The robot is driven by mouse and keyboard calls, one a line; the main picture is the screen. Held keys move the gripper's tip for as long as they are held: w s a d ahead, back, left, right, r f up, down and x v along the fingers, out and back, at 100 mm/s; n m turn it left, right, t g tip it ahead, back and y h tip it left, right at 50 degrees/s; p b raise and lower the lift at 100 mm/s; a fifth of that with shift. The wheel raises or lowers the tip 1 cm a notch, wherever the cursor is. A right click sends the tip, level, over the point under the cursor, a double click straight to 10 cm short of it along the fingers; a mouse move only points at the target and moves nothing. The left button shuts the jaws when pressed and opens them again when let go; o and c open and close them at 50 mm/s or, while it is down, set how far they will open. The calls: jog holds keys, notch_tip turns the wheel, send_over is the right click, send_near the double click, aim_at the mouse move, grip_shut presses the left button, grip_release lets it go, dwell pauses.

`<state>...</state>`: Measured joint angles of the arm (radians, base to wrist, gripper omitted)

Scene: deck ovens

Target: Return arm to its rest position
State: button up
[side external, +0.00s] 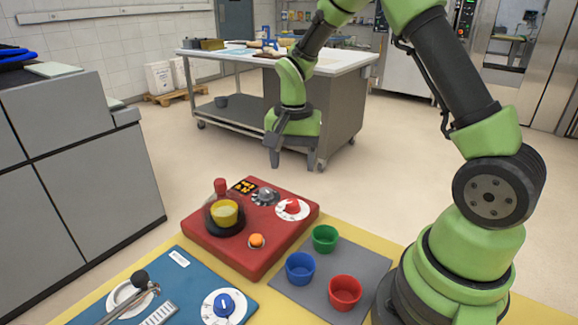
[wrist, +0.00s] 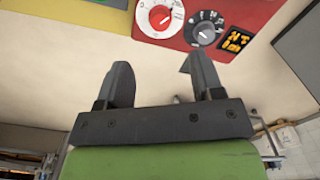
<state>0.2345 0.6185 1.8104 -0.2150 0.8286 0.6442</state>
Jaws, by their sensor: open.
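My gripper (side external: 294,158) hangs in the air above and behind the red control box (side external: 240,265) in the side view, with nothing in it. In the wrist view my gripper (wrist: 160,85) shows two dark fingers spread apart with an empty gap between them. The red box also shows at the top of the wrist view (wrist: 262,12), with its white dial with a red knob (wrist: 158,17) and its grey dial (wrist: 206,32). My arm reaches up and over from its base at the right.
A yellow-edged table holds the red box, a grey mat (side external: 362,258) with green (side external: 325,238), blue (side external: 300,268) and red (side external: 345,292) cups, and a blue panel (side external: 185,268). A dark pan-like dish (side external: 210,222) with yellow contents sits on the box. A white-topped workbench (side external: 340,65) stands behind.

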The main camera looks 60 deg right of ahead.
jog(key=s+a+r+n+t+y, duration=0.1)
jog(key=s+a+r+n+t, duration=0.2)
jog(key=s+r, duration=0.5)
jog(key=s+a+r+n+t+y, duration=0.1)
jog(key=s+a+r+n+t, duration=0.3)
jog(key=s+a+r, duration=0.3)
jog(key=shift+s+r+n, duration=0.8)
jog(key=shift+s+r, duration=0.1)
